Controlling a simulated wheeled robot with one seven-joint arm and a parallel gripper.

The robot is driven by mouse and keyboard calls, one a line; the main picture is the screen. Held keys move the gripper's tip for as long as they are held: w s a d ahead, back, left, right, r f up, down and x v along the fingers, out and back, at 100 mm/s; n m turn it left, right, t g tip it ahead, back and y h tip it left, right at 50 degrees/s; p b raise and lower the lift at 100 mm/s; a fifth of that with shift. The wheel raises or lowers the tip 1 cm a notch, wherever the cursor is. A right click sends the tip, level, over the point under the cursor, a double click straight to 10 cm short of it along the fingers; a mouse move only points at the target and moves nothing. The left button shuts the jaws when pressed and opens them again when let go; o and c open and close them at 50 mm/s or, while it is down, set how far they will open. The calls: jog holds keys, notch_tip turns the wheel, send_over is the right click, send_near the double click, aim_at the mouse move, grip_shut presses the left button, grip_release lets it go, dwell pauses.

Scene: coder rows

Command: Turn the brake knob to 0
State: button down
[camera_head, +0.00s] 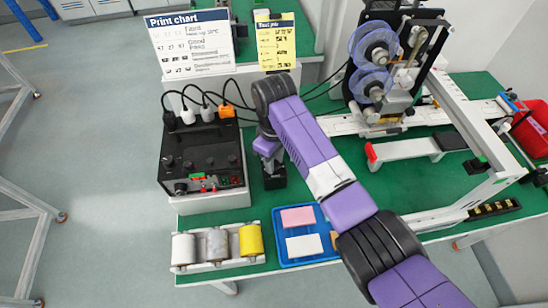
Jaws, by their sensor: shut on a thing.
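My gripper (270,163) is at the end of the purple and black arm, pointing down beside the right side of a black control box (200,150). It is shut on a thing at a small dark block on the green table. This fits the brake knob, but the fingers and wrist hide the knob, so its pointer and scale cannot be read. The control box has several small dark knobs on its top and a red and green part at its front edge.
A coder with purple reels (372,65) stands at the back right. A blue tray (283,261) and a rack of ribbon rolls (216,262) are at the front. Cables arch behind the box. A print chart (190,45) stands at the back. A red bin (535,130) is far right.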

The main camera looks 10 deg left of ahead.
jog(key=n, duration=0.6)
jog(key=shift+a+r+p, duration=0.1)
jog(key=shift+p, duration=0.25)
jog(key=shift+n, duration=0.3)
jog(key=c, duration=1.1)
grip_release()
notch_tip(320, 180, up, 8)
jog(key=shift+f+b, duration=0.1)
jog(key=shift+b, duration=0.4)
